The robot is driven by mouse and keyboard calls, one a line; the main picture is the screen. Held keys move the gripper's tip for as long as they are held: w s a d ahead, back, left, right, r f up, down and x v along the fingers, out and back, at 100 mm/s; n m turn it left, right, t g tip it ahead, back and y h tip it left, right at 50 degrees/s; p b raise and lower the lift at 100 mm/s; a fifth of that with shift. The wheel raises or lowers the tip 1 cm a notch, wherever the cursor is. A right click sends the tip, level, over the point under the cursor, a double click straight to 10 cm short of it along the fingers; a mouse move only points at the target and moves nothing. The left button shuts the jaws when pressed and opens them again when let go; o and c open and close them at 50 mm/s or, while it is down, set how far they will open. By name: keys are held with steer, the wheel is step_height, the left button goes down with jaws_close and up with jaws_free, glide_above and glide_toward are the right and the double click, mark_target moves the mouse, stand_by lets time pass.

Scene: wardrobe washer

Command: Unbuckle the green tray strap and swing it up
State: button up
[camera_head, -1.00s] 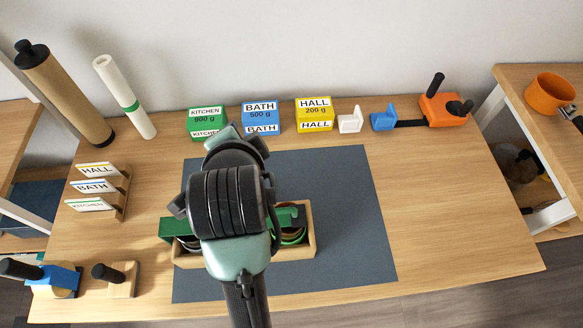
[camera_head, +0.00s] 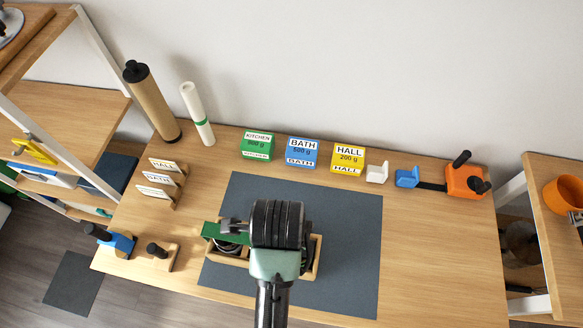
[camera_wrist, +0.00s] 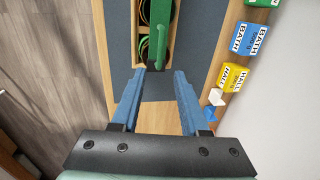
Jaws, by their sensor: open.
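The wooden tray (camera_head: 317,258) sits on the dark mat, partly hidden behind my arm in the head view. The green strap (camera_head: 222,233) lies lengthwise over it, its left end showing past my wrist. In the wrist view the strap (camera_wrist: 155,18) runs along the tray's middle, with a raised green bar (camera_wrist: 161,45) at the near end. My gripper (camera_wrist: 157,77) is open and empty, its two blue fingers apart just short of that bar. I cannot tell whether they touch anything or whether the buckle is fastened.
Round coiled items (camera_wrist: 145,12) lie in the tray beside the strap. Green (camera_head: 257,146), blue (camera_head: 303,152) and yellow (camera_head: 348,159) boxes stand along the back. A card rack (camera_head: 170,184) and knobbed blocks (camera_head: 160,254) are at left. The mat's right side (camera_head: 352,225) is clear.

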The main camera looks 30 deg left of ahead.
steer(key=f, duration=0.3)
steer(key=w+f, duration=0.1)
steer(key=f, duration=0.2)
steer(key=w+f, duration=0.1)
steer(key=f, duration=0.3)
steer(key=shift+a+f+p, duration=0.1)
steer(key=shift+a+p, duration=0.2)
steer(key=shift+c, duration=0.3)
jaws_close()
stand_by(0.7)
